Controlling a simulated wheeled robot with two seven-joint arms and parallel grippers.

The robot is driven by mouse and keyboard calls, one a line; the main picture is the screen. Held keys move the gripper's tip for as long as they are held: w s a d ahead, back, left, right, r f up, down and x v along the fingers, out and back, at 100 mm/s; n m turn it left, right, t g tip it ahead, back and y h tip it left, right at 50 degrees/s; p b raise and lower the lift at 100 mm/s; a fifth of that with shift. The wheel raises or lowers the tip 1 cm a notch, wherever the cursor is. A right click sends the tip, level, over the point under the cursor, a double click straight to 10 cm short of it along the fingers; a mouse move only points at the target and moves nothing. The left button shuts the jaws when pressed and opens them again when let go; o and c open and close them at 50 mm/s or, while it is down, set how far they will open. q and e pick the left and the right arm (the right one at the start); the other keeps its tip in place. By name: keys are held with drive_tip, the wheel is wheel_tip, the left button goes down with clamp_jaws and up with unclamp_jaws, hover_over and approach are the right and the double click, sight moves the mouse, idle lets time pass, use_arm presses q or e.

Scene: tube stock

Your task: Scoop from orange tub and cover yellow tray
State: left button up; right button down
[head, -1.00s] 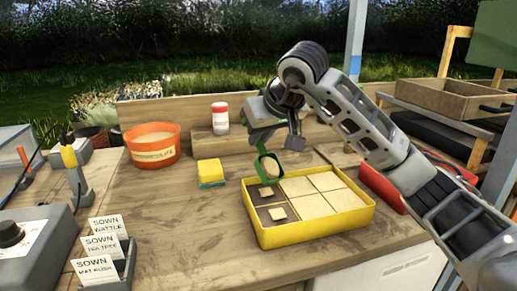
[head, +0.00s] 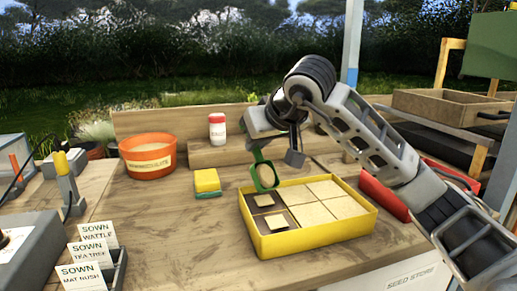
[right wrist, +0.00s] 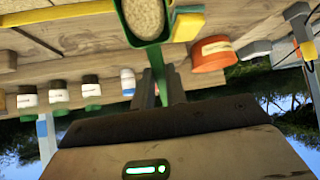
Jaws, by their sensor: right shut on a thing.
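The yellow tray (head: 318,237) sits on the bench. Its two leftmost compartments are dark, each with a small pale patch; the several others are filled level with pale material. My right gripper (head: 276,156) is shut on the green scoop (head: 255,160), which hangs over the tray's back left corner. In the right wrist view the scoop (right wrist: 123,22) holds pale grainy material. The orange tub (head: 150,171), with pale contents and a label, stands back left; it also shows in the right wrist view (right wrist: 208,62). My left gripper is not in view.
A yellow and green sponge (head: 207,181) lies between tub and tray. A white bottle with a red cap (head: 217,130) stands on a raised ledge behind. Sown labels (head: 92,255) stand front left. A red case (head: 385,190) is right of the tray.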

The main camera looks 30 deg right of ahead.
drive_tip(key=shift+t+b, duration=0.4)
drive_tip(key=shift+b, duration=0.25)
drive_tip(key=shift+s+r, duration=0.1)
drive_tip(key=shift+p+v, duration=0.3)
drive_tip(key=shift+v, duration=0.65)
drive_tip(key=shift+a, duration=0.1)
drive_tip(key=shift+a+p, duration=0.5)
drive_tip(key=shift+a, duration=0.35)
drive_tip(key=shift+d, duration=0.5)
